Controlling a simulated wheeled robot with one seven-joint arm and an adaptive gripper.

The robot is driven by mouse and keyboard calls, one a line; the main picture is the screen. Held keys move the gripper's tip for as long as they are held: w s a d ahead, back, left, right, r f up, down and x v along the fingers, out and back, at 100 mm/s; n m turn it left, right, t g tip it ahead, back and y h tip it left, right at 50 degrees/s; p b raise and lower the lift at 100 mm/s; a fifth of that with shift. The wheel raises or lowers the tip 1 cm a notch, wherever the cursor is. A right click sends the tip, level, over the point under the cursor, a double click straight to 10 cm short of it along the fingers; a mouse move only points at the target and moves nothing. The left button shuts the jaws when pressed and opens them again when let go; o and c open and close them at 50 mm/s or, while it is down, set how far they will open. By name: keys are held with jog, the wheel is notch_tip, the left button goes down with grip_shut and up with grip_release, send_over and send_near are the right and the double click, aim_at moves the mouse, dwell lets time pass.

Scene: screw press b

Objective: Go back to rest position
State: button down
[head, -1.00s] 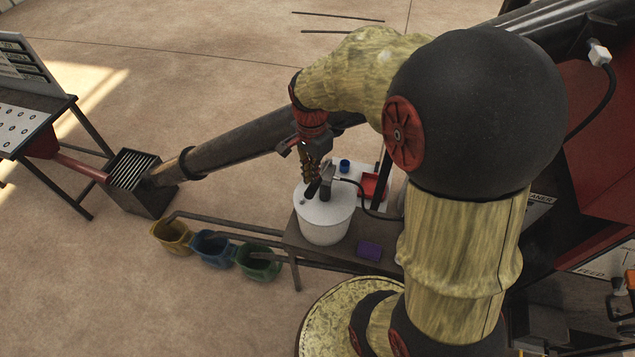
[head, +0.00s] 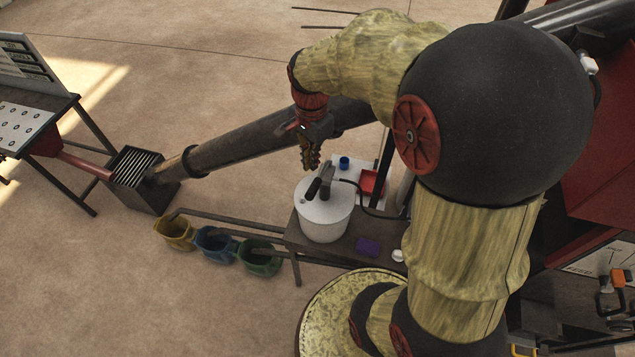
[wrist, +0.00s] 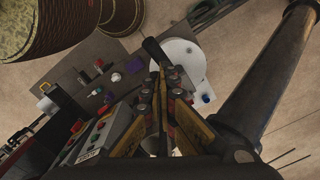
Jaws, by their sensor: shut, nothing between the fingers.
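My gripper (head: 310,160) hangs pointing down in the head view, above and just behind the white round pot (head: 324,217) with its dark handle (head: 319,187). The gripper looks shut and empty, its fingers together. It also shows in the wrist view (wrist: 158,75), where its closed fingers overlap the view of the white pot lid (wrist: 187,58). My arm is bent, with the elbow to the right of the pot.
The pot stands on a small bench (head: 300,236) with a purple block (head: 368,247) and a red tray (head: 372,182). A long dark pipe (head: 240,140) runs behind the gripper. Yellow (head: 174,235), blue (head: 213,245) and green (head: 260,259) buckets stand left of the bench. The floor at far left-centre is clear.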

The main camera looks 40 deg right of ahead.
dwell(0.4)
jog(key=s+a+f+n+t+b, duration=0.2)
jog(key=s+a+f+n+b, duration=0.4)
jog(key=b, duration=0.9)
jog(key=s+a+f+n+t+b, duration=0.3)
jog(key=s+a+f+n+b, duration=0.3)
jog(key=f+n+b, duration=0.4)
jog(key=f+b, duration=0.1)
jog(key=b, duration=0.5)
jog(key=shift+s+f+t, duration=0.15)
jog(key=shift+t, duration=0.15)
jog(key=shift+d, duration=0.15)
